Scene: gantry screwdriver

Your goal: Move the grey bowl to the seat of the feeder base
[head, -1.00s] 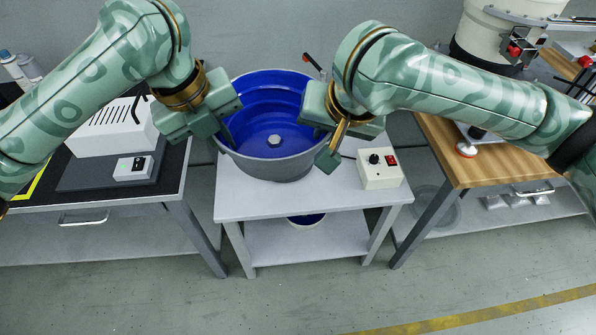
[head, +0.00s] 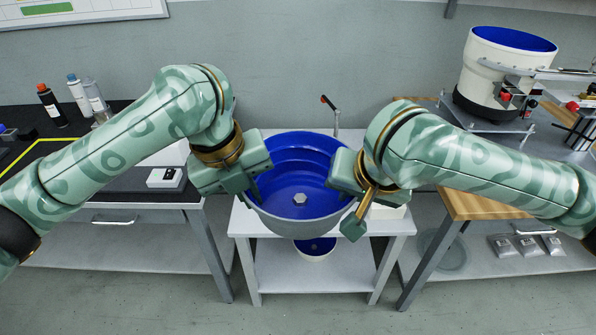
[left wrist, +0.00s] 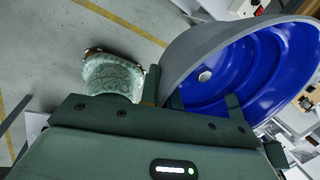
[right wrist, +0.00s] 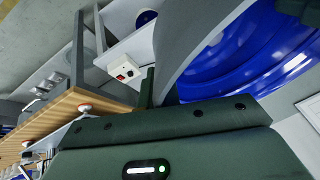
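The grey bowl (head: 299,228), blue inside with a hex nut at its centre, is level between my two grippers above the middle table. My left gripper (head: 252,186) is shut on its left rim; the left wrist view shows the bowl wall (left wrist: 185,60) between the fingers. My right gripper (head: 352,190) is at its right rim; the right wrist view shows one finger outside the grey wall (right wrist: 190,45), the other hidden. The bowl's underside covers the table's front edge; a gap below is not visible. I cannot make out the feeder base's seat for certain.
The middle white table (head: 268,222) has a lower shelf with a small blue-lined bowl (head: 315,251). A white drum with blue inside (head: 505,72) stands back right. A wood-topped table (head: 468,204) is at right, a black bench (head: 120,200) at left. Front floor is clear.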

